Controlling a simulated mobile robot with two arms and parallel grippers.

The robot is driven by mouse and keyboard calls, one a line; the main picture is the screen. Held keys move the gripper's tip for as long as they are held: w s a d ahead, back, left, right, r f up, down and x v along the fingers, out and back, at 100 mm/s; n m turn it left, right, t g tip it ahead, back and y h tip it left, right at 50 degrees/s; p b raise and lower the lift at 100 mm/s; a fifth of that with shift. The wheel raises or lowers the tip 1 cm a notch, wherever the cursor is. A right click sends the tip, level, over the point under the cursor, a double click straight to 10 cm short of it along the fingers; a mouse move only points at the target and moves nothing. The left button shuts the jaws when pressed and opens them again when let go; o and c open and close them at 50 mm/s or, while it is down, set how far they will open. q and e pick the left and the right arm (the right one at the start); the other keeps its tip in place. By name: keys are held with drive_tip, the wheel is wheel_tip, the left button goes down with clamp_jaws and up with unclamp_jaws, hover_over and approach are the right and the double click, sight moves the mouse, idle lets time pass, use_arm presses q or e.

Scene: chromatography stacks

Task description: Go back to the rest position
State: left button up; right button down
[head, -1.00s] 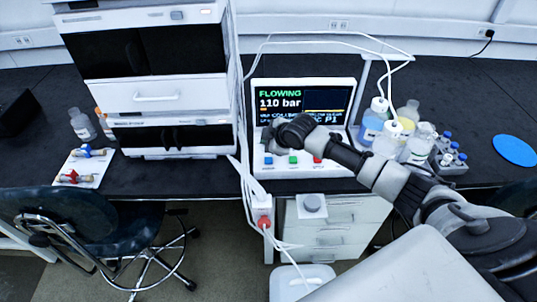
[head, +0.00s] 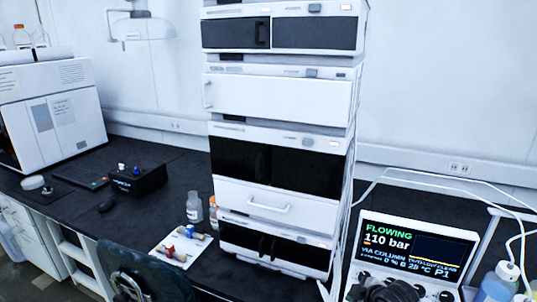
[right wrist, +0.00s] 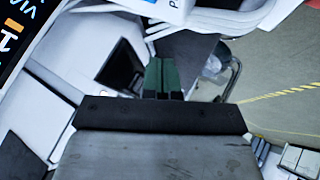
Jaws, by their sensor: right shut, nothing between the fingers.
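My right arm shows as a dark rounded part at the bottom edge of the head view, in front of the pump controller (head: 415,245). Its fingertips cannot be made out there. In the right wrist view my right gripper (right wrist: 163,75) has its two dark green fingers together, with nothing between them. The controller screen reads "FLOWING" and "110 bar". Part of that lit screen (right wrist: 20,35) shows at the upper left of the wrist view. My left gripper is not in view.
The tall chromatography stack (head: 280,195) stands left of the controller. A white mat (head: 165,258) with small valves, a bottle (head: 194,208) and a black box (head: 138,178) lie further left. A chair (head: 165,270) stands in front.

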drive_tip(key=s+a+f+m+g, duration=0.1)
drive_tip(key=s+a+m, duration=0.1)
drive_tip(key=s+a, duration=0.5)
drive_tip(key=s+a+f+m+g, duration=0.1)
drive_tip(key=s+a+f+m, duration=0.1)
drive_tip(key=s, duration=0.9)
drive_tip(key=s+d+r+m+g+h, duration=0.1)
drive_tip(key=s+d+r+m, duration=0.15)
drive_tip(key=s, duration=0.55)
drive_tip(key=s+d+r+m+g+h, duration=0.1)
drive_tip(key=s+d+m+g+h, duration=0.1)
drive_tip(key=s+m, duration=0.35)
wheel_tip(320, 180, down, 25)
drive_tip(key=s+n, duration=0.2)
drive_tip(key=s+d+f+g, duration=0.2)
drive_tip(key=s+f, duration=1.4)
drive_tip(key=f, duration=0.1)
drive_tip(key=shift+s+d, duration=0.25)
drive_tip(key=shift+s, duration=0.05)
idle(1.6)
